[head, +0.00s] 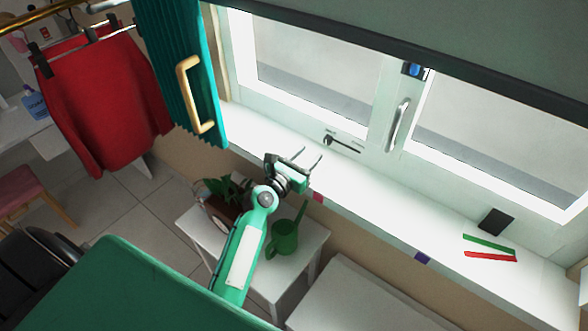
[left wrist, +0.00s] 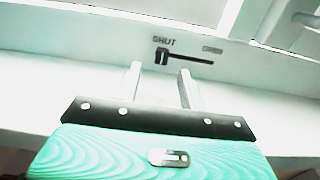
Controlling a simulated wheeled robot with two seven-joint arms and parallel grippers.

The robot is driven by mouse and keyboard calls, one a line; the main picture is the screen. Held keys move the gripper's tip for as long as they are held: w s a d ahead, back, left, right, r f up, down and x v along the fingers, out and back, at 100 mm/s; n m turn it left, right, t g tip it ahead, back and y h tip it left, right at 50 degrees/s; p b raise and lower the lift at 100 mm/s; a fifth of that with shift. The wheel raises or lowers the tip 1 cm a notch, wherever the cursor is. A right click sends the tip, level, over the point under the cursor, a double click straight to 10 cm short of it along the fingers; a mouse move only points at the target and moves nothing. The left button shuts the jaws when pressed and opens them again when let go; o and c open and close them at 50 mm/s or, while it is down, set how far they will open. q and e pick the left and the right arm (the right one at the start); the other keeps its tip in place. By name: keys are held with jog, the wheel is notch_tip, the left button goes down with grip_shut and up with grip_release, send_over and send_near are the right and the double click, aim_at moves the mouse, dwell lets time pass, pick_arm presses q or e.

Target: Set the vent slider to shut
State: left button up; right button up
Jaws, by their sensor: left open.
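The vent slider (head: 328,141) is a small dark knob on a dark slot in the white window frame, just above the sill. In the left wrist view the knob (left wrist: 162,57) stands at the left end of the slot, under the word SHUT; a fainter label, too blurred to read surely, is above the right end. My left gripper (head: 311,157) is open and empty over the sill, in front of the slider and apart from it. Its fingertips (left wrist: 160,70) show just below the knob in the wrist view. My right gripper is not in view.
A window handle (head: 398,125) is right of the slider. A teal panel with a wooden handle (head: 189,95) hangs at left, near a red garment (head: 100,100). A watering can (head: 285,238) stands below the sill. Green and red strips (head: 490,255) lie at right. The sill between is mostly clear.

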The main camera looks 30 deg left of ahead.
pick_arm(q)
jog(key=s+a, duration=0.1)
jog(key=s, duration=0.5)
jog(key=shift+a+b, duration=0.15)
jog(key=shift+b, duration=0.3)
